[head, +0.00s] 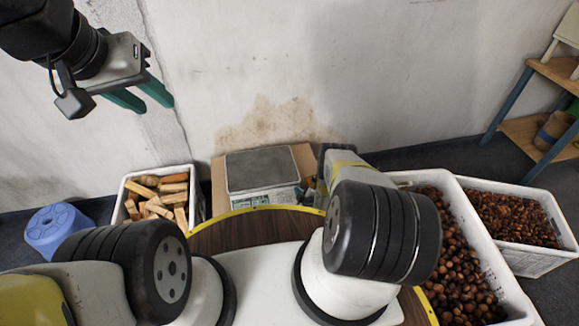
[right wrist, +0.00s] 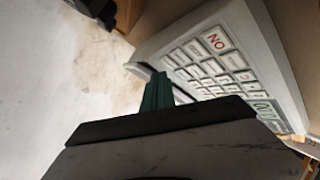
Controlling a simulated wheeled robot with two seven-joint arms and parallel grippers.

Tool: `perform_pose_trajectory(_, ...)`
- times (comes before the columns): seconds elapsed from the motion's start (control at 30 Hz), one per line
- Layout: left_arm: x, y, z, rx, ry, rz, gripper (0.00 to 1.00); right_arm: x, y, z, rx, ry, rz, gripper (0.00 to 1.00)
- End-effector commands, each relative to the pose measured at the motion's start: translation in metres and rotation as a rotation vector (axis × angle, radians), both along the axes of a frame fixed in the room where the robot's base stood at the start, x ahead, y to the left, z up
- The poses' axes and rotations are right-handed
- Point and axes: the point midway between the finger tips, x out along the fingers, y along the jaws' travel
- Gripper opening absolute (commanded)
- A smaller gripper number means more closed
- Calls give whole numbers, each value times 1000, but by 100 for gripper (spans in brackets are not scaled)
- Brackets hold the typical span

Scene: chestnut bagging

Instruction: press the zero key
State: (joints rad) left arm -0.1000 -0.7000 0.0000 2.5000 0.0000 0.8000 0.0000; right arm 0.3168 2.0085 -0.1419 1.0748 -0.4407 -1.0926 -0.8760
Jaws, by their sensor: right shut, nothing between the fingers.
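I cannot make out which key is zero. My right gripper (right wrist: 158,75) is shut and empty, its teal fingertips close to the keypad's edge; I cannot tell whether they touch. In the head view my arm hides it. My left gripper (head: 156,106) is open and empty, high at the left.
A white crate of wood blocks (head: 199,207) stands left of the scale, with a blue stool (head: 55,228) beyond it. White crates of chestnuts (head: 505,290) and smaller brown pieces (head: 535,262) stand at the right. A wooden shelf (head: 553,72) is at the far right.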

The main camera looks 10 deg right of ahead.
Motion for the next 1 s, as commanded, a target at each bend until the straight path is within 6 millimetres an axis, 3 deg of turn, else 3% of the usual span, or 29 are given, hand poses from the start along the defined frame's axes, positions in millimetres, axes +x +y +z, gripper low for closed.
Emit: perform_pose_trajectory(1.0, 0, 0, 0, 0, 0, 0, 36, 3, 0, -8, -1, 0, 0, 0)
